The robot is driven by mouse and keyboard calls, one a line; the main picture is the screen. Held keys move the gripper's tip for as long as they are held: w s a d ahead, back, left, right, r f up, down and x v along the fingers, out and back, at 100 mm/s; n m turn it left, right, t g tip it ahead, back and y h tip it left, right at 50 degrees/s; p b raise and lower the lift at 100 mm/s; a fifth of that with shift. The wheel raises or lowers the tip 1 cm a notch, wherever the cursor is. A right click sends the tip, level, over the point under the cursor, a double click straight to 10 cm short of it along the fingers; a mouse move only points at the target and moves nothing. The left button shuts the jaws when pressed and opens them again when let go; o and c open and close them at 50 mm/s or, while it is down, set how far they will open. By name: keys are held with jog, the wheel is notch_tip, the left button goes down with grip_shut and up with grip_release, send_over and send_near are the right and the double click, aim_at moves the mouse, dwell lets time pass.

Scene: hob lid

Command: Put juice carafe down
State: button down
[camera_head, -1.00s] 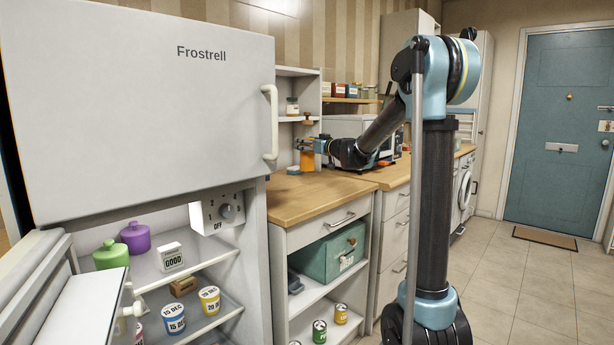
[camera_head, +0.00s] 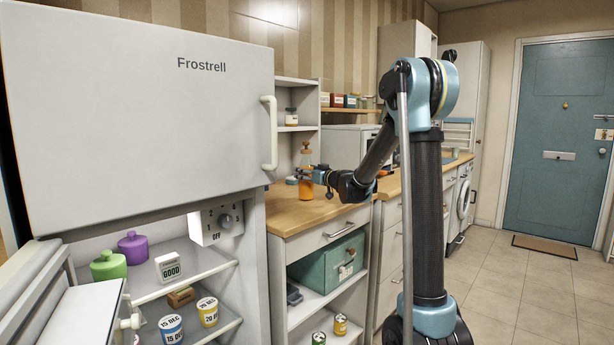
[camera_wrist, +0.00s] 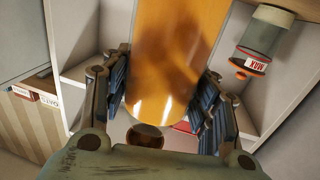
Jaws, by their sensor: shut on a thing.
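My gripper (camera_head: 313,175) reaches in from the right and is shut on the carafe's body. In the wrist view the carafe (camera_wrist: 165,55) fills the middle between the two dark padded fingers. I cannot tell whether its base touches the worktop.
The white fridge door (camera_head: 140,115) is at left, above an open lower compartment with labelled pots. The worktop's front is clear.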

jog(key=c, duration=0.6)
grip_release()
jog(key=v, duration=1.2)
jog(key=shift+s, duration=0.1)
